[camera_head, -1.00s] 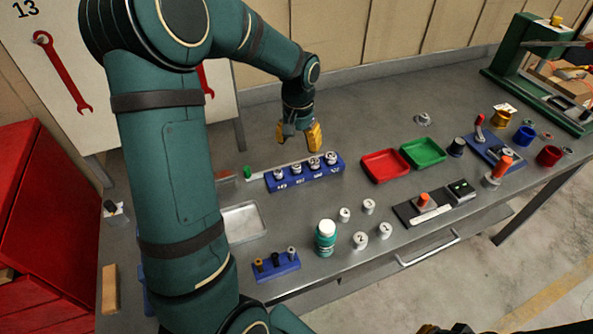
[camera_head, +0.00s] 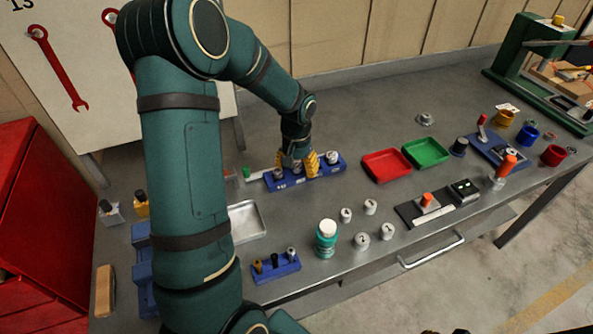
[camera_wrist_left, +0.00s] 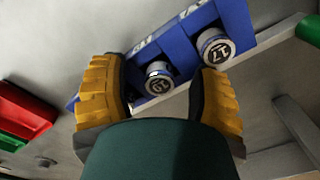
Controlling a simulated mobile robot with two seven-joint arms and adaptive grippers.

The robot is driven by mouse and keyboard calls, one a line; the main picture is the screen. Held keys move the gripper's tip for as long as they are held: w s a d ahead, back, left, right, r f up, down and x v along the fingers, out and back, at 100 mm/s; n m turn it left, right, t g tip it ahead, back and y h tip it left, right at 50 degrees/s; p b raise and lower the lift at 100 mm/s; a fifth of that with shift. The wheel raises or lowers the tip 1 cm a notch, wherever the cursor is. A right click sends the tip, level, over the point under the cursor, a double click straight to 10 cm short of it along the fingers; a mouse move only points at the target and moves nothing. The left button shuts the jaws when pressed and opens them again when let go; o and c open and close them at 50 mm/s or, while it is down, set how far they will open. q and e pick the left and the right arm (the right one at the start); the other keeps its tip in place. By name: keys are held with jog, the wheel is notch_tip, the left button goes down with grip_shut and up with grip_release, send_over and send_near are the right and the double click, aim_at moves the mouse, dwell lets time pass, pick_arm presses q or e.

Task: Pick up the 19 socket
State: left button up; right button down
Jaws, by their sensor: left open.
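The blue socket rail (camera_head: 325,171) stands on the grey bench with its sockets upright in a row. In the left wrist view, the 19 socket (camera_wrist_left: 158,80) sits in the rail between the fingers of my left gripper (camera_wrist_left: 160,95), its marked top facing the camera. The 17 socket (camera_wrist_left: 215,48) is beside it, at the rail's end. My left gripper (camera_head: 297,163) is open and down over the rail, one finger on each side of the 19 socket; I cannot tell whether they touch it. The gripper partly hides the other sockets. My right gripper is not in view.
A red tray (camera_head: 386,166) and a green tray (camera_head: 426,152) lie right of the rail. A teal bottle (camera_head: 326,239), several small white-topped pieces, a small blue holder (camera_head: 277,268) and a metal tray (camera_head: 246,222) are nearer the front.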

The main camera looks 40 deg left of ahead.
pick_arm(q)
grip_shut()
jog(key=shift+r, duration=0.1)
